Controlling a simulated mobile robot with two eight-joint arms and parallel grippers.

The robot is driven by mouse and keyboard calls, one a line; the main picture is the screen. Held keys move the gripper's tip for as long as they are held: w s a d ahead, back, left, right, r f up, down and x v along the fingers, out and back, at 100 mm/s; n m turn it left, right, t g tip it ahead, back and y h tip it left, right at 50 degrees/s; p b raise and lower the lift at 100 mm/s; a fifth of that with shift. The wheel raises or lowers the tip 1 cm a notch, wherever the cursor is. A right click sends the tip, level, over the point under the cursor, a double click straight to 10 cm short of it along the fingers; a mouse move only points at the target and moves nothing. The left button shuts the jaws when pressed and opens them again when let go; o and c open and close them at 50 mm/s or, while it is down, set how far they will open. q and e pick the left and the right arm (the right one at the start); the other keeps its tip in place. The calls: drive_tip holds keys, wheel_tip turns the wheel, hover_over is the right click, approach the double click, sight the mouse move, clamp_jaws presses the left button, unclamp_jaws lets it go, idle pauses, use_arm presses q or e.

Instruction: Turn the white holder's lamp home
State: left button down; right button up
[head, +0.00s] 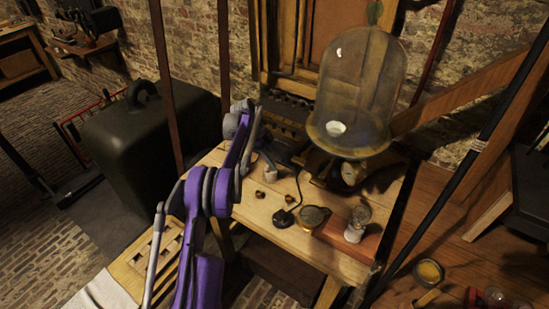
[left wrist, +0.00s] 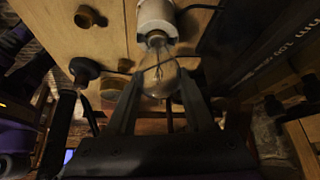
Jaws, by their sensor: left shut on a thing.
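The white holder (left wrist: 157,14) is at the top of the left wrist view, with its mouth toward my gripper. A clear glass lamp (left wrist: 158,76) is in line with it. Some of the lamp's metal cap shows at the holder's mouth; how deep it sits is not visible. My left gripper (left wrist: 160,96) is shut on the lamp's glass, one finger on each side. In the head view my left gripper (head: 257,150) is at the bench's back left, beside a small white holder (head: 270,173); the lamp is hard to make out there. My right gripper is not in view.
A large glass bell jar (head: 357,85) stands at the back of the wooden bench (head: 312,250). A second white holder (head: 354,235) with a glass bulb, a round brass piece (head: 314,217) and a black knob (head: 283,218) stand nearer the front. Small brass terminals (head: 260,194) are close to my gripper.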

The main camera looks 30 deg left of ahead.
use_arm(q)
drive_tip(key=shift+m, duration=0.4)
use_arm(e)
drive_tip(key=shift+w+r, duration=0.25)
use_arm(q)
drive_tip(key=shift+c, duration=1)
unclamp_jaws()
drive_tip(key=w+p+v, duration=0.1)
drive_tip(key=v, duration=1)
drive_tip(key=s+d+r+n+t+y, duration=0.1)
drive_tip(key=s+d+r+n+y, duration=0.1)
drive_tip(key=s+d+r+n, duration=0.45)
drive_tip(key=s+d+r+n+t+y, duration=0.15)
drive_tip(key=s+d+r, duration=0.35)
drive_tip(key=d, duration=0.5)
drive_tip(key=s+d+f+n+t, duration=0.1)
drive_tip(key=s+d+f+n, duration=0.1)
drive_tip(key=s, duration=0.5)
drive_tip(key=s+d+f+n+t+y, duration=0.1)
drive_tip(key=s+d+f+n, duration=0.2)
drive_tip(key=s, duration=0.5)
drive_tip(key=s+d+f+n+t+y, duration=0.1)
drive_tip(key=s+d+f+n, duration=0.2)
drive_tip(key=s, duration=0.5)
wheel_tip(320, 180, down, 3)
drive_tip(key=shift+r+n, duration=0.25)
drive_tip(key=shift+n, duration=0.25)
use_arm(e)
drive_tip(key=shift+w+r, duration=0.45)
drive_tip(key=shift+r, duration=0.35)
